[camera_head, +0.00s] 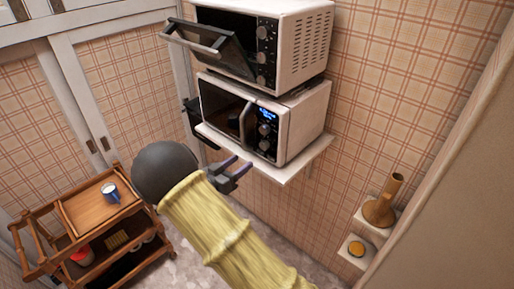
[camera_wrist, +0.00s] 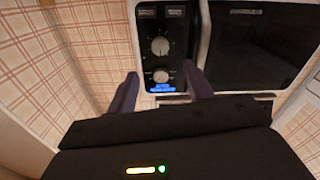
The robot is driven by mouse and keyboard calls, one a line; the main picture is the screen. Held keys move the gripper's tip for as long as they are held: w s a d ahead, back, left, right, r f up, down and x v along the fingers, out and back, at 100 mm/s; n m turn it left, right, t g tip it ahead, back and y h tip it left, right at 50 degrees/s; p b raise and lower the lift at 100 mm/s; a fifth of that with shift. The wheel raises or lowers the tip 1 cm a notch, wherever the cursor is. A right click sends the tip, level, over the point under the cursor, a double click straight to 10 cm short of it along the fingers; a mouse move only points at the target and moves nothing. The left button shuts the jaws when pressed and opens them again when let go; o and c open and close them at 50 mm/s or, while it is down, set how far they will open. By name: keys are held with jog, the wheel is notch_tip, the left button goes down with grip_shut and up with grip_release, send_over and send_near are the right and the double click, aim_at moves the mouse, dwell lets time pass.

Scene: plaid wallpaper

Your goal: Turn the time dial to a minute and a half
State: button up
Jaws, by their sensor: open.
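The white microwave (camera_head: 308,120) with a black front sits on a wall shelf, its blue display (camera_head: 268,114) lit. Below the display are a small knob (camera_wrist: 161,76) and a larger dial (camera_wrist: 160,46), both on the black control panel. In the wrist view the panel appears upside down, with the display (camera_wrist: 161,88) nearest my gripper. I cannot tell from labels which one is the time dial, and the display digits are unreadable. My gripper (camera_head: 243,163) is open and empty, apart from and in front of the microwave. Its fingertips (camera_wrist: 160,70) frame the small knob in the wrist view.
A white oven (camera_head: 308,45) with its door (camera_head: 205,38) tilted open stands above the microwave. The shelf (camera_head: 290,172) juts out under the microwave. A wooden cart (camera_head: 70,215) with a blue mug (camera_head: 111,192) stands left. Small shelves with a brown vase (camera_head: 382,208) are right.

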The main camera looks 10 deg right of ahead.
aim_at(262, 148)
jog(key=p+x, duration=0.2)
jog(key=x, duration=0.7)
jog(key=shift+d, duration=0.1)
jog(key=c, duration=1)
jog(key=shift+o, duration=0.2)
jog(key=shift+f+m+b, duration=0.15)
jog(key=shift+m+b, duration=0.25)
jog(key=shift+b, duration=0.1)
